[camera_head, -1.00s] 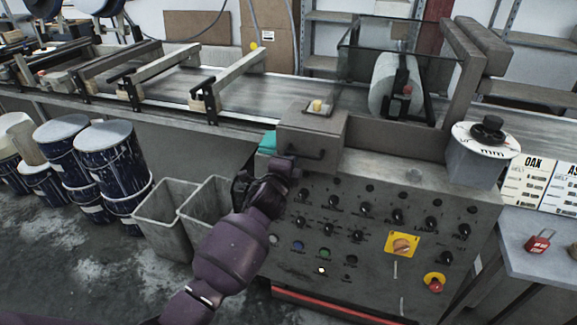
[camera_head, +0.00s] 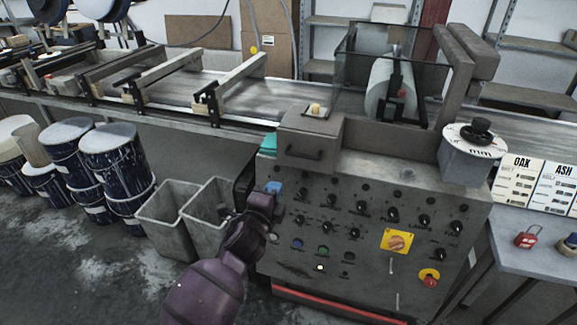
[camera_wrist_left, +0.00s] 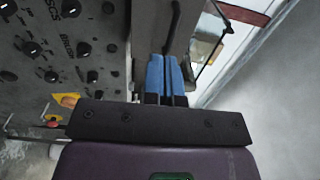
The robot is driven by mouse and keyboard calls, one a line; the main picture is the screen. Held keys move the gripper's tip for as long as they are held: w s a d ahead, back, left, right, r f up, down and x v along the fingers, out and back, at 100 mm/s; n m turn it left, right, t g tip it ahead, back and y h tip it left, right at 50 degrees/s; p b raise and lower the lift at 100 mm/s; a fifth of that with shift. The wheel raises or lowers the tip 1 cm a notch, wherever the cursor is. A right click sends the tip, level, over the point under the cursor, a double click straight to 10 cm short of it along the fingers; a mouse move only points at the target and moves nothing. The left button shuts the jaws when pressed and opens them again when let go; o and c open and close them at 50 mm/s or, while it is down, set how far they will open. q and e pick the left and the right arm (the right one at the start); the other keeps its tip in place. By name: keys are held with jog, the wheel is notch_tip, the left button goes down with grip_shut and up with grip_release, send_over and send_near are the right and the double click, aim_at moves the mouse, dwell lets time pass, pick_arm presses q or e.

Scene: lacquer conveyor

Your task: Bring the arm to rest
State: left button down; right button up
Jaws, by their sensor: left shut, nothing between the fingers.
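My left arm (camera_head: 205,290) is purple and comes in from the bottom of the head view. My left gripper (camera_head: 274,187) has blue fingertips and is in front of the upper left part of the grey control panel (camera_head: 345,262). In the left wrist view the two blue fingers (camera_wrist_left: 166,75) lie side by side, shut, with nothing between them. The panel's knobs show to the left of the fingers there. I cannot tell from these views whether the fingertips touch the panel. My right gripper is not in view.
A grey box with a handle (camera_head: 311,146) sits on the panel's top left. Grey bins (camera_head: 170,215) and dark blue drums (camera_head: 112,160) stand on the left. The conveyor (camera_head: 180,88) runs behind. A side table (camera_head: 540,262) with a red padlock (camera_head: 527,238) is on the right.

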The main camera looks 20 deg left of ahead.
pick_arm(q)
jog(key=s+a+f+n+g, duration=0.3)
jog(key=s+f+n, duration=0.5)
jog(key=s, duration=0.7)
jog(key=s+a+f+n+g, duration=0.3)
jog(key=s+f+n, duration=0.6)
jog(key=s, duration=0.6)
notch_tip(320, 180, down, 2)
jog(key=shift+s+a+f+g+y, duration=0.2)
jog(key=shift+a+g+y, duration=0.2)
jog(key=shift+a, duration=0.7)
